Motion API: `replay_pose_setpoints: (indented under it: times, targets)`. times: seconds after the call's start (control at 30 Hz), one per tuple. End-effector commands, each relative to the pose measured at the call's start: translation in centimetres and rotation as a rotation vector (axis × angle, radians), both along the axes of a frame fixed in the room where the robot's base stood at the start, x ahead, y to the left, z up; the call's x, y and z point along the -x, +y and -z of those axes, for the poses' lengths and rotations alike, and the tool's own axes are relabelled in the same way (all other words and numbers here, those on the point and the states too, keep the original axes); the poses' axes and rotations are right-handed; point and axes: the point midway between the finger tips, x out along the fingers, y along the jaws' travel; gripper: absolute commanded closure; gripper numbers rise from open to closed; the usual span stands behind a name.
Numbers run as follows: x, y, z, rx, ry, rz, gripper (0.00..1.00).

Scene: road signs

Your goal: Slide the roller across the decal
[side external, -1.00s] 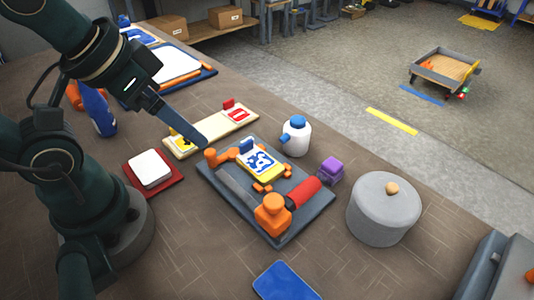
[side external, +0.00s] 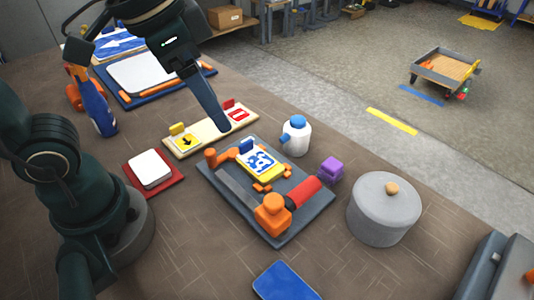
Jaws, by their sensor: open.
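A dark grey board (side external: 312,218) lies on the brown table. A blue-and-white decal (side external: 260,161) sits on a yellow block on the board, with a small blue tab at its back edge. A red cylinder (side external: 304,192), apparently the roller, lies at the board's right side, beside the decal and apart from it. Orange fittings stand at the board's front (side external: 272,214) and back left (side external: 211,158). My gripper (side external: 222,124) is open and empty, pointing down above the cream sign strip behind the board. Its fingers overlap from this side.
The cream strip (side external: 209,133) holds a yellow sign and a red sign. A white bottle (side external: 295,140), a purple block (side external: 330,170) and a grey lidded pot (side external: 383,212) stand right of the board. A red-and-white pad (side external: 152,170) lies left.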

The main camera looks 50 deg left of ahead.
Motion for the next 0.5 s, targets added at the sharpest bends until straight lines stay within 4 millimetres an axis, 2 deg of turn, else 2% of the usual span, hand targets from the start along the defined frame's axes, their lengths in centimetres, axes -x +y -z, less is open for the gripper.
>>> replay_pose_setpoints:
  times: [0.23,0.4,0.5]
  targets:
    - [-2.5,-5.4,1.7,-0.061,0.163,0.258,0.31]
    - [-2.8,-8.7,4.0,-0.1,0.25,0.383,0.31]
    - [-2.5,-9.9,5.2,-0.118,0.285,0.426,0.31]
